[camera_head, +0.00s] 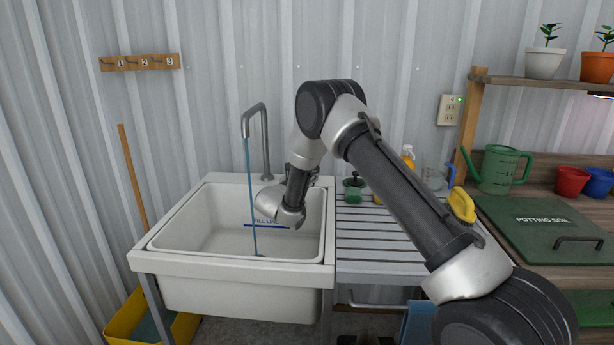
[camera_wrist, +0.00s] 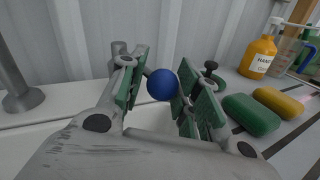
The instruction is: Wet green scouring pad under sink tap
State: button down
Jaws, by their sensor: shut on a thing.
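The green scouring pad (camera_head: 354,195) lies on the slatted drainboard right of the sink; it also shows in the wrist view (camera_wrist: 250,114), apart from my gripper. The sink tap (camera_head: 264,140) stands at the back of the white sink (camera_head: 190,262), and a thin blue stream (camera_head: 251,190) falls from its spout into the basin. In the wrist view my gripper (camera_wrist: 160,80) has its green-padded fingers on either side of a blue ball-shaped knob (camera_wrist: 162,86), shut on it, behind the sink rim. In the head view my wrist hides most of this.
A yellow sponge (camera_wrist: 279,104) lies beside the pad, with an orange soap bottle (camera_wrist: 258,55) and a clear jug (camera_wrist: 292,52) behind. A yellow-backed brush (camera_head: 461,205) sits on the drainboard's (camera_head: 372,246) right edge. The basin holds no objects that I see.

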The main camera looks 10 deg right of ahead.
jog(key=c, duration=1.1)
grip_release()
jog(key=shift+d+r, duration=0.1)
jog(key=shift+d, duration=0.15)
jog(key=shift+a, duration=0.1)
jog(key=shift+s+a, duration=0.1)
jog(key=shift+a, duration=0.1)
jog(key=v, duration=1.1)
jog(key=shift+s+a, duration=0.15)
jog(key=shift+s, duration=0.05)
